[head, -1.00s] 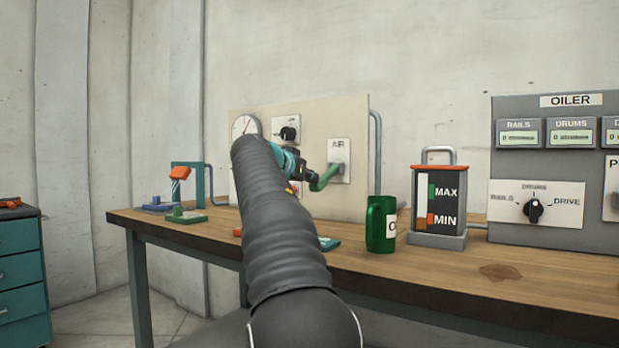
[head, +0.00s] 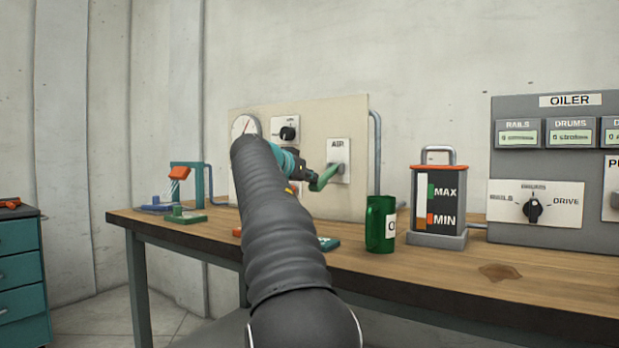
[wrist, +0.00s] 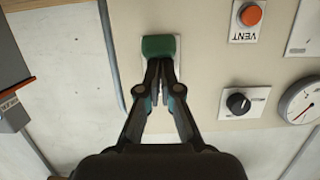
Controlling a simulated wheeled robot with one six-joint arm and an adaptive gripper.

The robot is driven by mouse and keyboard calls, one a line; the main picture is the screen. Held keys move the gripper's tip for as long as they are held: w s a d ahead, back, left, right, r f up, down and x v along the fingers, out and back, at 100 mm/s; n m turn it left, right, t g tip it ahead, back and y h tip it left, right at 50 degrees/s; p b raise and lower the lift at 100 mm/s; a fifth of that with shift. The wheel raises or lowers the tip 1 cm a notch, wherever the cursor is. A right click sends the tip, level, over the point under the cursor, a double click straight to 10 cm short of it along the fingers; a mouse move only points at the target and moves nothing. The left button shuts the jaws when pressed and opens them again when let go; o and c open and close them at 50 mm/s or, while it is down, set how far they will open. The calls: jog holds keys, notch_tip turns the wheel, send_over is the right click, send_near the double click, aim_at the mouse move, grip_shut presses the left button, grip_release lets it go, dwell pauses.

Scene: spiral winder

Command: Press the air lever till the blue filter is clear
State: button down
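The green air lever (head: 326,178) sticks out from the plate marked AIR (head: 339,148) on the beige panel and slopes down to the left. In the wrist view the lever (wrist: 158,46) shows end-on at the fingertips. My gripper (wrist: 159,64) has its two fingers together, with the tips at the lever's near edge; they appear to touch it but do not wrap around it.
The bench (head: 440,264) carries a green mug (head: 380,224), an oil-level box (head: 438,205) and a green-based piece (head: 186,216). A red VENT button (wrist: 251,15), a black knob (wrist: 238,103) and a gauge (wrist: 303,101) sit beside the lever. The oiler panel (head: 555,160) stands right.

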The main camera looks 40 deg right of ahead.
jog(key=shift+w+d+f, duration=0.15)
jog(key=shift+w+f, duration=0.05)
jog(key=shift+f, duration=0.5)
jog(key=v, duration=1.2)
jog(key=shift+s+r+p, duration=0.15)
jog(key=shift+p, duration=0.15)
jog(key=s+a+f+n+y+p, duration=0.4)
jog(key=s+a+f+n+y, duration=0.3)
jog(key=s+a+f, duration=0.6)
jog(key=s+a+f+n+t+y+p, duration=0.1)
jog(key=s+a+f+n+y+p, duration=0.2)
jog(key=s+a+f+n+y, duration=0.4)
jog(key=s+a+f, duration=0.3)
jog(key=a+f, duration=0.1)
jog(key=f, duration=0.2)
jog(key=s+a+f, duration=0.4)
jog(key=f, duration=0.3)
jog(key=shift+s+f+p, duration=0.2)
jog(key=shift+p, duration=0.2)
